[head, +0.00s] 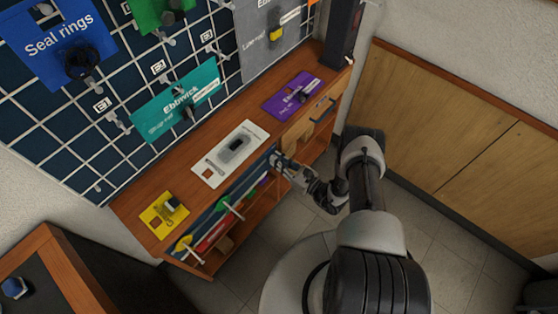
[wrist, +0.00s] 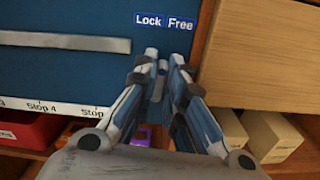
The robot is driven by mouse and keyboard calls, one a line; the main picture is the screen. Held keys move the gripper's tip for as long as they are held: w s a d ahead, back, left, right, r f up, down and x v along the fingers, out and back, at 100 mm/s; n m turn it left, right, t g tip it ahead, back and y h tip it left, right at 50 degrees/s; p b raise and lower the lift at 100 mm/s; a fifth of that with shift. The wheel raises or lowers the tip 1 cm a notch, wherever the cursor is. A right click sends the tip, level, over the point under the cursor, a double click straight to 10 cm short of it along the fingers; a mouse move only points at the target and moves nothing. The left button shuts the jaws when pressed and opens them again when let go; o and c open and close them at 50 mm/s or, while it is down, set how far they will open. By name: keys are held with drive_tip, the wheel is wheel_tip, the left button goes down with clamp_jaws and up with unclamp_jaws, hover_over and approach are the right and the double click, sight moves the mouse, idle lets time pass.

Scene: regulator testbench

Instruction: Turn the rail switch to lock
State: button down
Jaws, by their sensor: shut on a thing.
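The rail switch (wrist: 163,67) is a small blue-grey piece on the blue front panel (wrist: 95,75), under a "Lock | Free" label (wrist: 163,21). My gripper (wrist: 164,58) is shut on it, one fingertip on each side. The fingers hide most of the switch, so I cannot tell which word it points to. In the head view my gripper (head: 279,163) reaches the bench front at the right end of the blue panel, and the switch is hidden there.
A long grey bar (wrist: 60,42) crosses the panel at left, above a white strip of stop labels (wrist: 60,107). Below are a red bin (wrist: 28,132) and pale boxes (wrist: 275,138). A wooden drawer front (wrist: 265,55) is at right. Coloured levers (head: 232,207) stick out further left.

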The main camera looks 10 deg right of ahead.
drive_tip(key=n, duration=1)
drive_tip(key=shift+s+a+f, duration=0.15)
drive_tip(key=shift+a, duration=0.1)
drive_tip(key=shift+n, duration=0.3)
drive_tip(key=c, duration=1.9)
unclamp_jaws()
drive_tip(key=shift+c, duration=0.2)
drive_tip(key=v, duration=1.2)
